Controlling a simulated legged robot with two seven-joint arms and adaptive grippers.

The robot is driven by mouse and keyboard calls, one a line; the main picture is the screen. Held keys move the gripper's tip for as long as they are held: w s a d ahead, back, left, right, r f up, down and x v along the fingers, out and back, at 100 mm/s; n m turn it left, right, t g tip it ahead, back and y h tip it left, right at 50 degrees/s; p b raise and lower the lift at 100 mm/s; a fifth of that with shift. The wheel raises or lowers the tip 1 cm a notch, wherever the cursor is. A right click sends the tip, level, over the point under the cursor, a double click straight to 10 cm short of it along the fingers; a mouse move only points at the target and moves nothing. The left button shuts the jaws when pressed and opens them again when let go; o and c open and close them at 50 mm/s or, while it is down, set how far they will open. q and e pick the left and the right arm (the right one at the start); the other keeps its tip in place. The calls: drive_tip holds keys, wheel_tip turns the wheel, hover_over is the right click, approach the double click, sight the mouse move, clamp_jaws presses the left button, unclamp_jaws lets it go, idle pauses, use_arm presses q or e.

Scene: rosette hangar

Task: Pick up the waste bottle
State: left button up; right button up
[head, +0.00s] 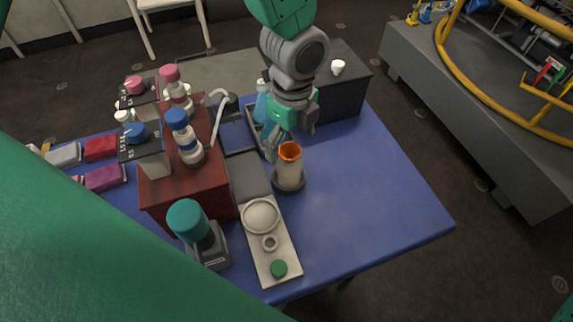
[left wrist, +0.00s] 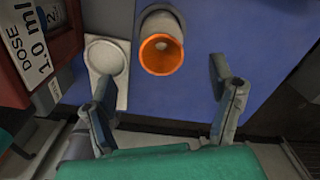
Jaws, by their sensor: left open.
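The waste bottle appears to be the pale, upright bottle with an orange rim (head: 290,170), standing in a dark round base on the blue table. In the left wrist view its orange mouth (left wrist: 161,54) faces the camera. My left gripper (head: 279,143) is just behind and above the bottle's mouth in the head view. In the left wrist view the left gripper (left wrist: 160,76) has its two fingers spread wide, with the bottle beyond and between the fingertips, not gripped. My right gripper is not in view.
The blue table (head: 370,190) is clear to the right of the bottle. A light tray (head: 281,240) with round parts lies in front-left. A red-brown rack (head: 190,185) with capped bottles stands left. A dark box (head: 345,90) is behind. A teal-topped device (head: 200,235) stands at front.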

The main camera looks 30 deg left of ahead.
sight(296, 157)
use_arm(q)
drive_tip(key=f, duration=0.1)
drive_tip(key=d+f, duration=0.1)
drive_tip(key=f, duration=0.1)
drive_tip(key=shift+w+d+f, duration=0.2)
drive_tip(key=shift+d+f, duration=0.05)
drive_tip(key=shift+f, duration=0.05)
drive_tip(key=shift+a+f, duration=0.2)
drive_tip(key=shift+a, duration=0.05)
drive_tip(key=a+f, duration=0.2)
drive_tip(key=f, duration=0.1)
drive_tip(key=a+f+b, duration=0.1)
drive_tip(key=f, duration=0.1)
drive_tip(key=shift+w+d+f, duration=0.1)
drive_tip(key=shift+d+f, duration=0.05)
drive_tip(key=shift+d, duration=0.85)
drive_tip(key=shift+d+r, duration=0.2)
drive_tip(key=shift+c, duration=0.8)
drive_tip(key=shift+d, duration=0.1)
drive_tip(key=c, duration=1.1)
drive_tip(key=shift+a+f, duration=0.1)
drive_tip(key=shift+a, duration=0.8)
drive_tip(key=shift+c, duration=0.2)
drive_tip(key=shift+d, duration=0.1)
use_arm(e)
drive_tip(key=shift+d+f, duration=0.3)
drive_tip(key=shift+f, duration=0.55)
